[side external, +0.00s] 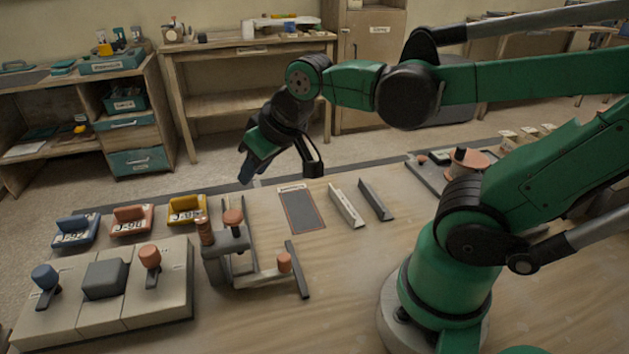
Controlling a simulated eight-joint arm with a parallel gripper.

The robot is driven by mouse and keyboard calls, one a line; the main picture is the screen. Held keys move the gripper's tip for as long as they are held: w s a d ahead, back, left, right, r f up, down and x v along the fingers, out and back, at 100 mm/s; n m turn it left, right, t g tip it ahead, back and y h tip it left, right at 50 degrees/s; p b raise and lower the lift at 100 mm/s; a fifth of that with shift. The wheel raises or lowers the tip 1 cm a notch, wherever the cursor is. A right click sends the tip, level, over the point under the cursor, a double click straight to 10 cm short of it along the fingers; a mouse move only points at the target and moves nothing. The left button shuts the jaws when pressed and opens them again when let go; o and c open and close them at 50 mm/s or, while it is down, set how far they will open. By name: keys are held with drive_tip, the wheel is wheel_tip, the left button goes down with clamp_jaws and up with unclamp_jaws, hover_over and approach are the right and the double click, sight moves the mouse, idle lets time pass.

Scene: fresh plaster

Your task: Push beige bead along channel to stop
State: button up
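My gripper (280,172) hangs in the air above the far edge of the table, left of centre. Its two dark fingers are spread apart with nothing visible between them. I cannot make out a beige bead in this view. Two short rails stand on the table right of my gripper: a pale one (347,206) and a dark grey one (375,199). They run roughly side by side with a gap between them. I cannot tell whether they form the channel, and no stop is clearly recognisable.
A dark flat pad (302,210) lies left of the rails. A grey fixture (226,243) with orange knobs stands front left, beside a lever box (105,283). Blue (75,231), orange (131,221) and yellow (187,209) labelled holders stand behind it. Bare tabletop lies right of the fixture.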

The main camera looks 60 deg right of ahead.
drive_tip(key=w+d+m, duration=0.1)
drive_tip(key=w, duration=0.1)
drive_tip(key=w+d+m+g, duration=0.1)
drive_tip(key=w, duration=0.1)
drive_tip(key=w+d+r+m+h, duration=0.1)
drive_tip(key=w, duration=0.2)
drive_tip(key=shift+w+r+g, duration=0.1)
drive_tip(key=shift+g, duration=0.2)
clamp_jaws()
drive_tip(key=m+g+h, duration=0.1)
drive_tip(key=m+g, duration=0.1)
drive_tip(key=m, duration=0.3)
hover_over(227, 200)
drive_tip(key=w+d, duration=0.2)
wheel_tip(227, 200, down, 4)
drive_tip(key=x, duration=0.3)
drive_tip(key=s+x, duration=0.1)
drive_tip(key=x, duration=0.3)
drive_tip(key=a+x, duration=0.1)
drive_tip(key=x, duration=0.2)
drive_tip(key=shift+s+a+f, duration=0.1)
drive_tip(key=shift+s+f, duration=0.25)
drive_tip(key=shift+f, duration=0.2)
drive_tip(key=shift+s+a, duration=0.45)
drive_tip(key=shift+s+a, duration=1.3)
